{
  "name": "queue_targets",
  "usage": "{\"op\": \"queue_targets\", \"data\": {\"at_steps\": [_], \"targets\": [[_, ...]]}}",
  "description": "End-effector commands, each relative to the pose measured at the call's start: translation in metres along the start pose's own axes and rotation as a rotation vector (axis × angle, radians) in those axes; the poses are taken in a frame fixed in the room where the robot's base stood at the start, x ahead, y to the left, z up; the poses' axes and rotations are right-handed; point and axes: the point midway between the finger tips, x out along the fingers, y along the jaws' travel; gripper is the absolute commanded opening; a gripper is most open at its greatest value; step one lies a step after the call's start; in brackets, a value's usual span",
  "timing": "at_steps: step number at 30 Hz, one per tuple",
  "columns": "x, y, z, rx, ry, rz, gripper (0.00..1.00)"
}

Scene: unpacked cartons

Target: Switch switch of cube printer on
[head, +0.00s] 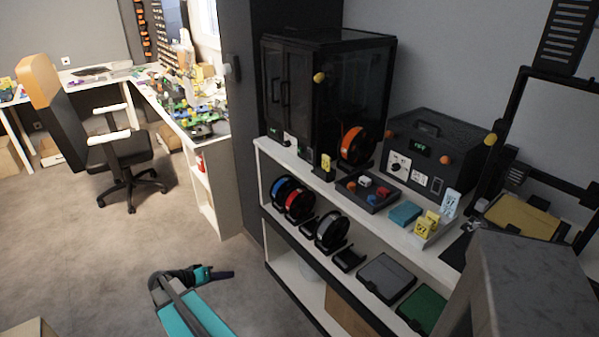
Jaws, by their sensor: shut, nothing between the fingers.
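A tall black cube-shaped enclosed printer (340,85) stands at the far left end of the white shelf unit, with glass doors, a small green display and a white socket plate low on its front. A smaller black box (440,135) stands to its right, with a green display, a white dial plate and a small light switch-like piece (437,186) low on its front. I cannot tell which way any switch is set. My gripper (228,275) is shut and empty, at the end of my teal arm, over the floor left of the shelf unit and away from both machines.
The shelf top (395,228) holds a parts tray (366,191), a blue box (405,213) and yellow tags (427,223). A grey block covers the lower right. An office chair (118,155) stands left; the carpet between is clear.

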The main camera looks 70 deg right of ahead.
Motion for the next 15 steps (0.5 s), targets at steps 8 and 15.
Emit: {"op": "queue_targets", "data": {"at_steps": [8, 15], "targets": [[0.036, 0.11, -0.147, 0.438, 0.246, 0.215, 0.0], [0.045, 0.219, -0.239, 0.747, 0.485, 0.366, 0.0]]}}
